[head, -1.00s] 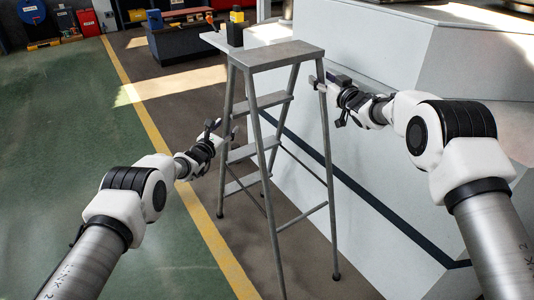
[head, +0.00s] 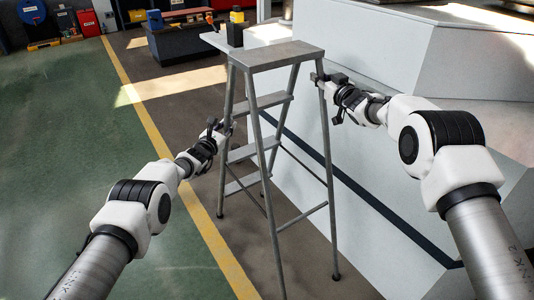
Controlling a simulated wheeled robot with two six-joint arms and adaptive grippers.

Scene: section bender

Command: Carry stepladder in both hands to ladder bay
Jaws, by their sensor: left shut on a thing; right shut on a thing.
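A grey metal stepladder (head: 277,56) stands upright and spread open in the middle of the head view, its feet at or close to the brown floor. My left gripper (head: 224,131) is shut on the ladder's left side, around a leg at mid height. My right gripper (head: 318,80) is shut on the ladder's right side, on a leg a little below the top. The exact finger contact is small and partly hidden. I cannot make out a ladder bay for certain.
A large white machine body (head: 375,150) with a dark stripe stands close behind and right of the ladder. A yellow line (head: 150,125) divides the brown floor from the open green floor (head: 70,130) at left. A dark workbench (head: 185,42) stands at the back.

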